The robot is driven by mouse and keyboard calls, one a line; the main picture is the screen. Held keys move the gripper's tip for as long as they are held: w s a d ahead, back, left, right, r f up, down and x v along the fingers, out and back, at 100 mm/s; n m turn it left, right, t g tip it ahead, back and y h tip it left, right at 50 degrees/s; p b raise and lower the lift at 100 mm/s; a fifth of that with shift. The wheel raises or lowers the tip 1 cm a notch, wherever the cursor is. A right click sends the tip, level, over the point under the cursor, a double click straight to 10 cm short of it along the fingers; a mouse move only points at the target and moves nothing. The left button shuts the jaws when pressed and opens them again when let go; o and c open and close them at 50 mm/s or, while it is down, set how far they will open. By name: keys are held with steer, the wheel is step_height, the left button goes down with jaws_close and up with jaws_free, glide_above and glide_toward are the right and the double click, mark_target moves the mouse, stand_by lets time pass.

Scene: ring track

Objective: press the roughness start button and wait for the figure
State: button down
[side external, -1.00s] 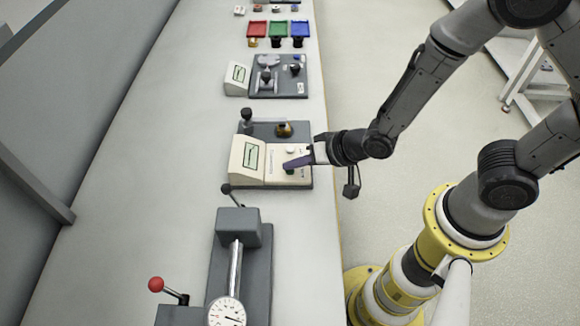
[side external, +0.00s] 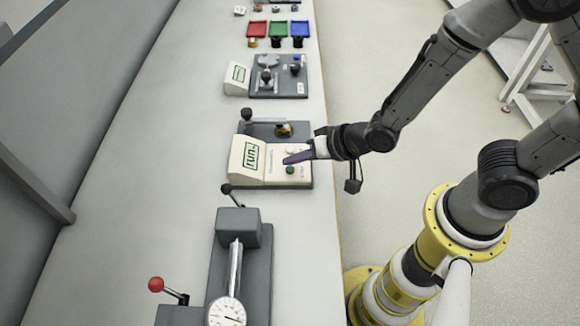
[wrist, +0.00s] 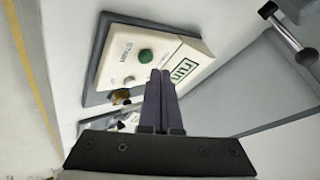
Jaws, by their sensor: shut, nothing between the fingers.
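The roughness tester (side external: 262,173) is a cream box with a tilted display (side external: 251,156) that reads "run". Its green start button (side external: 290,170) is uncovered on the top panel; it also shows in the wrist view (wrist: 146,56). My gripper (side external: 286,161) is shut and empty, its purple fingers raised just above the panel, apart from the button. In the wrist view the shut fingers (wrist: 161,80) point at the panel beside the button.
A dial gauge stand (side external: 238,250) with a red-knobbed lever (side external: 156,284) stands nearer on the bench. Another instrument (side external: 278,76) and red (side external: 257,29), green (side external: 279,30) and blue (side external: 299,29) trays lie farther back. The bench's left side is clear.

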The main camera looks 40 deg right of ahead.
steer(key=shift+r, duration=2.5)
step_height(320, 180, up, 11)
steer(key=m+t, duration=0.2)
steer(key=t, duration=0.1)
glide_above(295, 172)
steer(key=w+d, duration=0.3)
steer(key=d, duration=0.2)
steer(key=s+d+r+n+h, duration=0.1)
steer(key=s+d+r+h, duration=0.1)
steer(key=s+d+r, duration=0.4)
steer(key=s+d+n+g, duration=0.1)
steer(key=s+n+g, duration=0.2)
steer(key=s, duration=0.4)
steer(key=s+d+f+n+g+h, duration=0.1)
steer(key=s+n+g, duration=0.1)
steer(key=s, duration=0.6)
steer(key=shift+s+d+f+n+g, duration=0.25)
steer(key=shift+d+n+g, duration=0.15)
steer(key=shift+g, duration=0.1)
